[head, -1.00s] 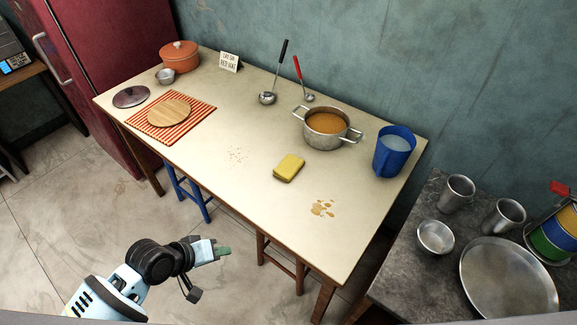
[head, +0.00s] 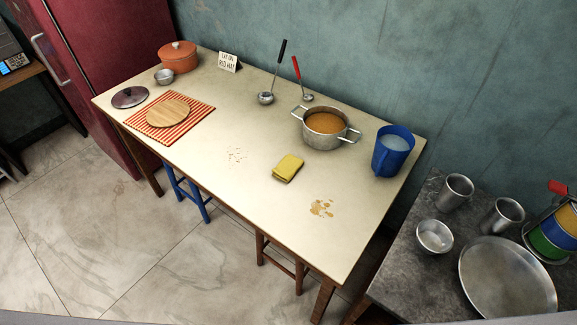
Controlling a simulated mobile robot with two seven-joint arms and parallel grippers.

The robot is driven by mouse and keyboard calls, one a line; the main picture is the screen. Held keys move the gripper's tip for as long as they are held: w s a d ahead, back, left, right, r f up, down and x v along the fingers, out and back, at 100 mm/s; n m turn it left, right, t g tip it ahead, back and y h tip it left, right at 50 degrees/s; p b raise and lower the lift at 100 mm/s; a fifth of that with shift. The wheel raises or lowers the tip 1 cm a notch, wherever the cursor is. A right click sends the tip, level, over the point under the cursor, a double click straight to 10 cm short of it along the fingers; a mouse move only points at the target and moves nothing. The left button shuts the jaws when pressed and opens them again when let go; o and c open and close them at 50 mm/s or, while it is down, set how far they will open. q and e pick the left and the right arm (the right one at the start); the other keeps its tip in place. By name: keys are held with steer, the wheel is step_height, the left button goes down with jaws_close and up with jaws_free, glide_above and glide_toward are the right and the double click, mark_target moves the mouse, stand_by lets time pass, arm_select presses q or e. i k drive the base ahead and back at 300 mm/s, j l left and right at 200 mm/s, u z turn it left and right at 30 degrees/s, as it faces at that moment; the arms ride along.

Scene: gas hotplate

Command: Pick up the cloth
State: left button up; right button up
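The cloth (head: 288,168) is yellow and folded into a small pad. It lies flat on the cream table (head: 220,185), near the middle of its front half. Nothing touches it. A brown spill (head: 321,208) is to its right and a patch of crumbs (head: 236,155) to its left. Neither of my grippers shows in the head view.
A steel pot of orange food (head: 325,125) and a blue jug (head: 392,150) stand behind the cloth. Two ladles (head: 267,97) (head: 307,96) are farther back. A striped mat (head: 195,117) with a wooden board is at the left. The table around the cloth is clear.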

mark_target(288, 165)
steer(key=j+z, duration=0.15)
steer(key=z, duration=0.35)
steer(key=j+z, duration=0.15)
steer(key=z, duration=0.3)
steer(key=k+j+z, duration=0.1)
steer(key=j+z, duration=0.2)
steer(key=k+j+z, duration=0.15)
steer(key=j+z, duration=0.2)
steer(key=j, duration=0.15)
steer(key=k+j, duration=0.2)
steer(key=j, duration=0.2)
steer(key=k+j+z, duration=0.1)
steer(key=j, duration=0.35)
steer(key=k+j, duration=0.35)
steer(key=j+z, duration=0.05)
